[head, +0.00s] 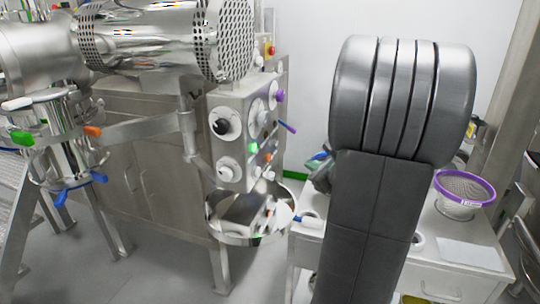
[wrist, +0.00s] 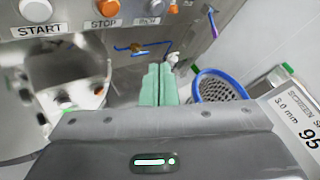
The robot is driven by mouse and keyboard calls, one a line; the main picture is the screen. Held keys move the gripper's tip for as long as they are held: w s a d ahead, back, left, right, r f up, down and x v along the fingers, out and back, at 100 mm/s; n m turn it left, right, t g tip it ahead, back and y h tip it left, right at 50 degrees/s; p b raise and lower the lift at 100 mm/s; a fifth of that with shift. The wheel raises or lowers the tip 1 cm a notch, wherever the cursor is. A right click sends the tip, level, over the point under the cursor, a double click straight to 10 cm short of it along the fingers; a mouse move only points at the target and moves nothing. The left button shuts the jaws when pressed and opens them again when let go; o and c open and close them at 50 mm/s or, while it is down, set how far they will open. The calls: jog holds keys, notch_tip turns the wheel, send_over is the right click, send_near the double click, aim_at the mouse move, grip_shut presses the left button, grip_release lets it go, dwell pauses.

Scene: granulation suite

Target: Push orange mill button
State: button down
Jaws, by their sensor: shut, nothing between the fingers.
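An orange button (wrist: 108,7) sits above a STOP label at the top of the wrist view, cut by the frame edge. A pale button (wrist: 37,9) above a START label is to its left. In the head view a small orange spot (head: 267,157) shows on the steel control box (head: 240,105), beside a green one (head: 251,147); which is the mill button there is hard to tell. My gripper (wrist: 158,82) has its pale green fingers together and empty, below and right of the orange button, apart from it. My arm hides the gripper in the head view.
A shiny steel bowl (head: 250,238) hangs below the control box. A purple-rimmed sieve (head: 464,190) stands on the right bench; a blue-rimmed mesh basket (wrist: 222,88) is right of my fingers. A steel drum (head: 155,40) overhangs the box at upper left.

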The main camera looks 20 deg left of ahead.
aim_at(268, 158)
jog(key=shift+a, duration=0.1)
jog(key=shift+w+a, duration=0.2)
jog(key=shift+a, duration=4.6)
jog(key=shift+a+b, duration=0.3)
jog(key=shift+a, duration=0.15)
jog(key=shift+d, duration=0.85)
